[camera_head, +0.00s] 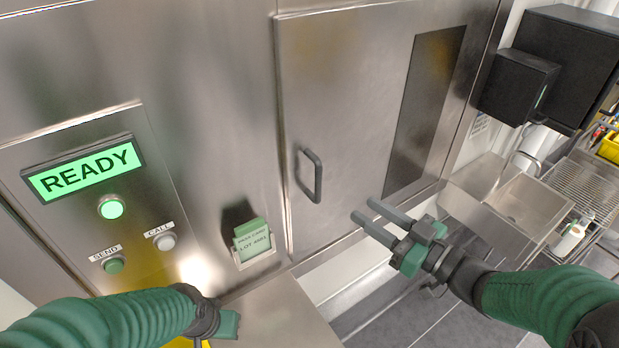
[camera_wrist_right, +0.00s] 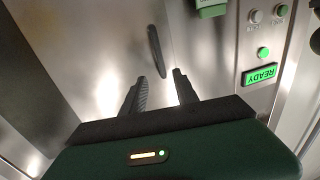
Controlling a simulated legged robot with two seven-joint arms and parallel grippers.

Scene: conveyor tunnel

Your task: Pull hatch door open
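The hatch door (camera_head: 350,90) is a flat metal panel, and it looks shut in its frame. Its dark handle (camera_head: 309,175) is an upright bar loop near the door's left edge. The handle also shows in the right wrist view (camera_wrist_right: 156,50), ahead of the fingers. My right gripper (camera_head: 362,213) is open and empty, below and to the right of the handle and apart from it. Its two fingers also show in the right wrist view (camera_wrist_right: 157,90). My left gripper (camera_head: 228,324) is partly in view at the bottom; its fingers cannot be made out.
Left of the door is a control panel with a green READY display (camera_head: 84,168), a lit green lamp (camera_head: 111,207), a SEND button (camera_head: 113,265) and a CALL button (camera_head: 165,242). A green card (camera_head: 252,240) sits in a holder. A sink (camera_head: 530,205) and wire rack stand right.

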